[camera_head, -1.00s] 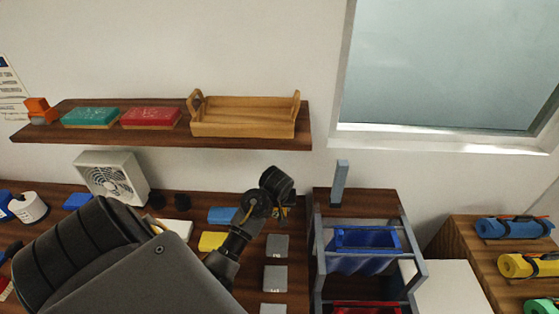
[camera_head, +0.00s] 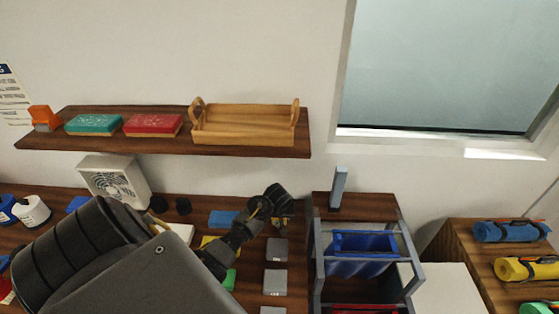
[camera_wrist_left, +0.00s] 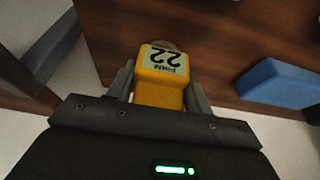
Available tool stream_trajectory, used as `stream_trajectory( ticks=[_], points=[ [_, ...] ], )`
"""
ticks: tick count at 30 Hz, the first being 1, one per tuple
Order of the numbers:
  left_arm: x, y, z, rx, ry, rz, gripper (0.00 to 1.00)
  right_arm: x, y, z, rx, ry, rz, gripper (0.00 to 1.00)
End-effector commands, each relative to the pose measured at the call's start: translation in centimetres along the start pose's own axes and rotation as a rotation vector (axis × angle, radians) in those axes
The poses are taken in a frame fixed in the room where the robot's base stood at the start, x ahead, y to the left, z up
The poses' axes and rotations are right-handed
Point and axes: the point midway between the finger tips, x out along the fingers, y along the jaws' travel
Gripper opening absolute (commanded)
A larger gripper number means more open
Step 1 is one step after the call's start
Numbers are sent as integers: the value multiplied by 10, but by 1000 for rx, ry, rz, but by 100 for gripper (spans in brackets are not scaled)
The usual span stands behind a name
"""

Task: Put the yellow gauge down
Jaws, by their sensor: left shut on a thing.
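My left gripper (camera_wrist_left: 160,95) is shut on the yellow gauge (camera_wrist_left: 162,92), whose pale label reads "22" with smaller, unclear writing. The fingers hold it from both sides. In the head view my left arm reaches over the wooden counter (camera_head: 62,197), and a little of the gauge (camera_head: 286,221) shows under the gripper (camera_head: 281,217). It is near the farthest grey square (camera_head: 277,249). Whether the gauge touches the counter is hard to tell. My right gripper is not in view.
Blue (camera_head: 223,219), yellow and green blocks lie left of the grey squares. A grey rack with a blue bin (camera_head: 362,244) stands to the right. A white fan (camera_head: 114,180) stands at the back. A shelf above holds a wooden tray (camera_head: 243,124).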

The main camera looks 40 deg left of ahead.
Motion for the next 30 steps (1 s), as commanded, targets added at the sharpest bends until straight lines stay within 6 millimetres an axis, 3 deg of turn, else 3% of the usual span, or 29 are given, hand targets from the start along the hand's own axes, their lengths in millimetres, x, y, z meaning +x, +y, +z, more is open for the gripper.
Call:
stream_trajectory(
  ticks=[6, 7, 12, 23, 30],
  points=[
    [3, 0, 1, 0, 0, 0, 32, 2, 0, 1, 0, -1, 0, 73],
    [4, 0, 2, 0, -1, 0, 52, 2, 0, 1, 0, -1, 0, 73],
    [3, 0, 2, 0, -1, 0, 72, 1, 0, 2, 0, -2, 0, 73],
    [-2, 0, 0, 0, 0, 1, 72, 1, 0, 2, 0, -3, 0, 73],
    [-39, 2, 0, -1, 3, 5, 72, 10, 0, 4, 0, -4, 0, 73]
  ],
)
